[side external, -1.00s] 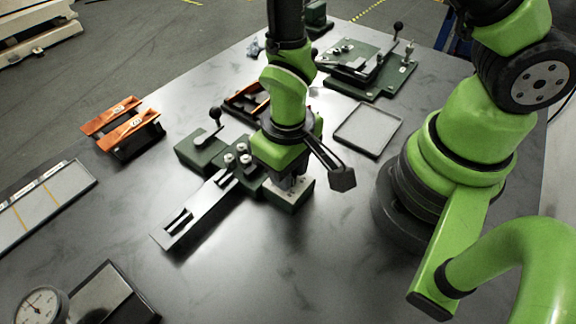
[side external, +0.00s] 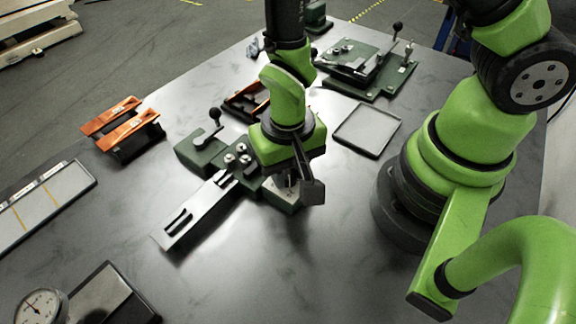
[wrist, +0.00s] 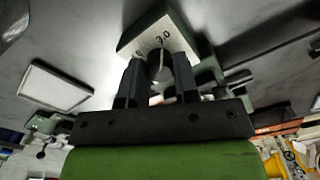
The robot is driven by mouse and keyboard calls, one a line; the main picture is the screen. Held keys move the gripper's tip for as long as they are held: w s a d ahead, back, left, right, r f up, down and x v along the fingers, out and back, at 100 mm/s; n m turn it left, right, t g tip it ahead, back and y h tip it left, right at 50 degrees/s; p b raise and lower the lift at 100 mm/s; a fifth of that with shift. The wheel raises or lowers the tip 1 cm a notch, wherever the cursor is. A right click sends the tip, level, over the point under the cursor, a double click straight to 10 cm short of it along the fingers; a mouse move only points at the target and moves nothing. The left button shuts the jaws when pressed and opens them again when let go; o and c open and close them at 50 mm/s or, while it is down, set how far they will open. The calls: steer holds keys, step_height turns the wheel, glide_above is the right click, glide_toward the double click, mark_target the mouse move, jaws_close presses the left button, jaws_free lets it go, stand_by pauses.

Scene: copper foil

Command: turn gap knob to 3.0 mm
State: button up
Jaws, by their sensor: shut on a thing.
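The gap knob (wrist: 158,70) is a dark round knob between my gripper's (wrist: 158,82) two dark fingers in the wrist view. My gripper is shut on it. The knob stands on a pale dial plate (wrist: 142,42) marked "3.0", with another mark to the left partly hidden. A light line by the knob's top runs towards the "3.0" mark; I cannot tell its exact alignment. In the side view the plate tops a green block (side external: 284,199) at the right end of a green fixture (side external: 203,150). My gripper points down over that block, and the knob is hidden there.
A metal chute (side external: 192,212) runs from the fixture to the lower left. Orange-topped holders (side external: 130,125) stand to the left. An empty grey tray (side external: 367,131) lies to the right. Another green fixture (side external: 375,65) stands behind. The table's front middle is clear.

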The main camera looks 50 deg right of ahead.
steer(key=o, duration=0.9)
